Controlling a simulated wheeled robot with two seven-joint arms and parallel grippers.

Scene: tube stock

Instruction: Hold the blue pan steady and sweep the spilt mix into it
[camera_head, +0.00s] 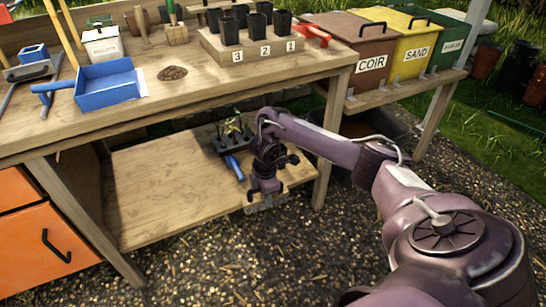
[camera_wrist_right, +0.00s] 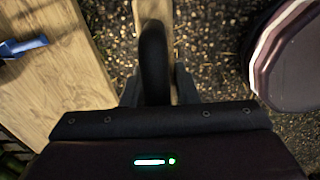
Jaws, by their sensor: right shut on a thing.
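The blue pan (camera_head: 108,85) lies on the bench top at the left, its blue handle pointing left. The spilt mix (camera_head: 172,73) is a small dark heap on the bench, to the right of the pan and apart from it. A green-handled tool with a wooden head (camera_head: 177,36), perhaps a brush, stands behind the mix. My right gripper (camera_head: 264,192) is low in front of the bench, over the lower shelf's right edge. In the right wrist view, a dark curved thing (camera_wrist_right: 155,55) shows between its fingers; what it is I cannot tell. My left gripper is out of view.
A wooden block with black pots (camera_head: 237,57) stands at the bench's back right, beside a red-handled tool (camera_head: 312,33). Labelled bins (camera_head: 372,48) stand further right. The lower shelf (camera_head: 150,200) holds seedlings (camera_head: 232,130) and a blue-handled tool (camera_head: 234,168). The front bench leg is near the gripper.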

